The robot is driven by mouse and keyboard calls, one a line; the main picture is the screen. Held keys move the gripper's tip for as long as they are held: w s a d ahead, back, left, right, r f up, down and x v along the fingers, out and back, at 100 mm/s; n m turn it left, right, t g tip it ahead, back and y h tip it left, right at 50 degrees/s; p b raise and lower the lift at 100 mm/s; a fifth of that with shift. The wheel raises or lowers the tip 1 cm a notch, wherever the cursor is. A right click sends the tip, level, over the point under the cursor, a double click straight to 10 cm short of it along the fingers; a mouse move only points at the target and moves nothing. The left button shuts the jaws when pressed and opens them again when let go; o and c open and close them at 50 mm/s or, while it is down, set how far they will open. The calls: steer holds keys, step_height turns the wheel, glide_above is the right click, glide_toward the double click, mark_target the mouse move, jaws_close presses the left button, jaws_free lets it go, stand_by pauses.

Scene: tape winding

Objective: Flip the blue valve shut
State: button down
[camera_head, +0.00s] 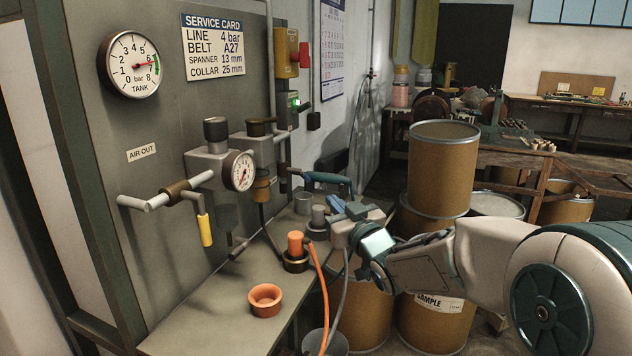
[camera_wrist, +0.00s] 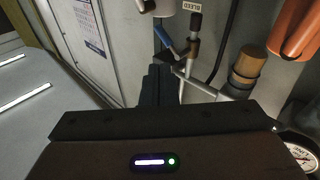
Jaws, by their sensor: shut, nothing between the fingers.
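In the wrist view, the blue valve lever (camera_wrist: 163,37) slants across a thin metal pipe near the top centre, close to a small tag that seems to read BLEED (camera_wrist: 193,6). My gripper (camera_wrist: 160,70) is shut and empty. Its dark fingertips show just below the lever in the picture; I cannot tell whether they touch it. In the head view my arm comes in from the right, with its hand above the bench's right end. I cannot make out the blue valve clearly there.
The panel carries a tank gauge (camera_head: 132,65), a smaller gauge (camera_head: 239,171) and a yellow-handled valve (camera_head: 205,229). The bench holds an orange cup (camera_head: 265,299) and an orange-topped part (camera_head: 295,245). Brown drums (camera_head: 444,160) stand behind my arm.

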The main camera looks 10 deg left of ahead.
steer(key=r+m+h+p, duration=0.1)
steer(key=m+h+p, duration=0.1)
steer(key=m, duration=0.6)
steer(key=m+g+h+p, duration=0.1)
steer(key=m+h+p, duration=0.45)
steer(key=m, duration=1.75)
glide_toward(309, 181)
steer(key=w+d+f+y+p, duration=0.2)
steer(key=w+y, duration=0.1)
steer(key=shift+w+f+p, duration=0.2)
steer(key=shift+f+p, duration=0.15)
steer(key=shift+f, duration=0.05)
steer(key=shift+w+a+r+p, duration=0.45)
steer(key=shift+w+a+r, duration=0.15)
steer(key=shift+a, duration=0.2)
steer(key=shift+w+a+r, duration=0.2)
steer(key=shift+w+a, duration=0.2)
steer(key=shift+a, duration=0.15)
steer(key=shift+f+b, duration=0.15)
steer(key=shift+b, duration=0.2)
steer(key=shift+f+b, duration=0.1)
steer(key=shift+b, duration=0.55)
steer(key=shift+w+d+t+b, duration=0.15)
steer(key=shift+t+b, duration=0.15)
steer(key=shift+b, duration=0.75)
